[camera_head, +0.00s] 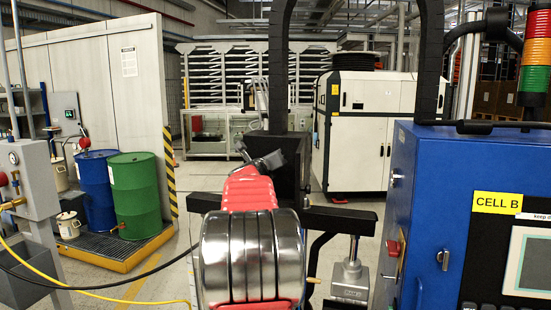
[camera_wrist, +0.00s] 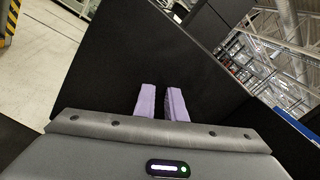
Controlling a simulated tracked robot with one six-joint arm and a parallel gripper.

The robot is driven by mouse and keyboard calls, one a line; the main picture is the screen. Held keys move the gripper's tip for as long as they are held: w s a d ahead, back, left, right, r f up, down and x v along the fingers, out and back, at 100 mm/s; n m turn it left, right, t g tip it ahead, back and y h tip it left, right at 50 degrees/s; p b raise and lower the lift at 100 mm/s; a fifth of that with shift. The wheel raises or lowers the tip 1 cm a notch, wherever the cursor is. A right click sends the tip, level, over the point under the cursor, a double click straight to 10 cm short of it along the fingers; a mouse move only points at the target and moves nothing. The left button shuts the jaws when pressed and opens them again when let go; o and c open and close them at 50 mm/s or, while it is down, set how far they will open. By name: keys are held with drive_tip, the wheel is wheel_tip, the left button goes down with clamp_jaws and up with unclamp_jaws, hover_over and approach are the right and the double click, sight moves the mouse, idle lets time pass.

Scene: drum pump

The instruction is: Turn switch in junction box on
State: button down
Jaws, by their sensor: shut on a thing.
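A grey box with a green mark (camera_head: 66,108), possibly the junction box, hangs on the far left wall; its switch is too small to make out. My gripper (camera_wrist: 160,102) shows two pale purple fingers close together with a narrow gap, in front of a large dark surface (camera_wrist: 125,60). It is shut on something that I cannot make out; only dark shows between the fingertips. In the head view, the dark end of my arm (camera_head: 262,160) is near the middle, far from the wall box. The fingertips are not clear there.
A blue drum (camera_head: 94,190) and a green drum (camera_head: 135,195) stand on a yellow-edged pallet (camera_head: 130,262) at left. A grey panel with gauge (camera_head: 30,180) is nearer. A blue cabinet (camera_head: 440,190) marked CELL B fills the right. Open floor lies behind the drums' right side.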

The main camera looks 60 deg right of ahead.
drive_tip(key=shift+w+f, duration=0.1)
drive_tip(key=shift+f, duration=0.3)
drive_tip(key=shift+m, duration=2)
drive_tip(key=shift+m, duration=1.1)
drive_tip(key=c, duration=2.2)
unclamp_jaws()
drive_tip(key=o, duration=0.5)
drive_tip(key=shift+r, duration=0.3)
drive_tip(key=shift+o, duration=0.2)
